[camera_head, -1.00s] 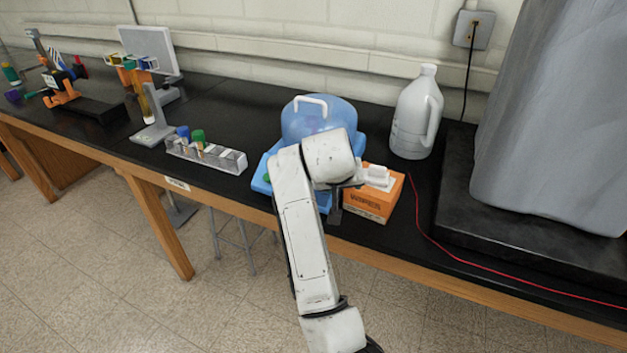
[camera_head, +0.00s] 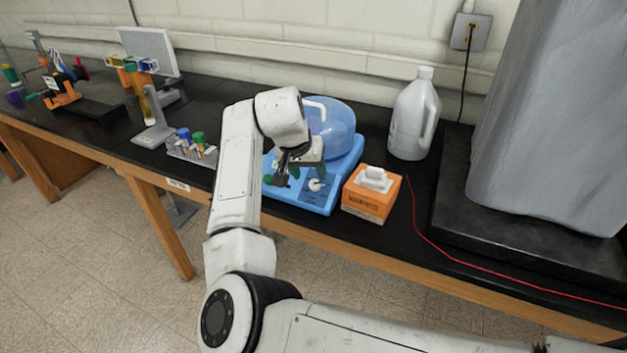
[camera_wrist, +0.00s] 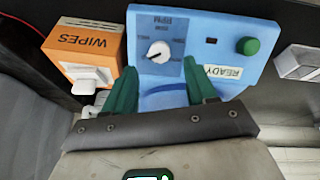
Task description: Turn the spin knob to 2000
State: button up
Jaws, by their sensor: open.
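The spin knob (camera_wrist: 159,52) is a white dial with a dark pointer on the blue panel of the centrifuge (camera_wrist: 222,25). In the wrist view the panel appears upside down, and the small dial numbers are too blurred to read surely. The knob also shows in the head view (camera_head: 317,185), at the centrifuge's front. My gripper (camera_wrist: 160,82) is open, with green fingers apart on either side below the knob in the wrist picture. Nothing is between the fingers, and they do not appear to touch the knob. In the head view my gripper (camera_head: 308,172) is over the centrifuge's front.
A green button (camera_wrist: 248,46) and a READY label sit beside the dial. An orange wipes box (camera_head: 370,198) stands right of the centrifuge, with a white jug (camera_head: 415,115) behind. A tube rack (camera_head: 190,150) is at left. A red cable (camera_head: 450,250) crosses the bench at right.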

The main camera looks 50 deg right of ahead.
aim_at(314, 183)
jog(key=shift+p+x, duration=0.4)
jog(key=shift+x, duration=2.65)
grip_shut()
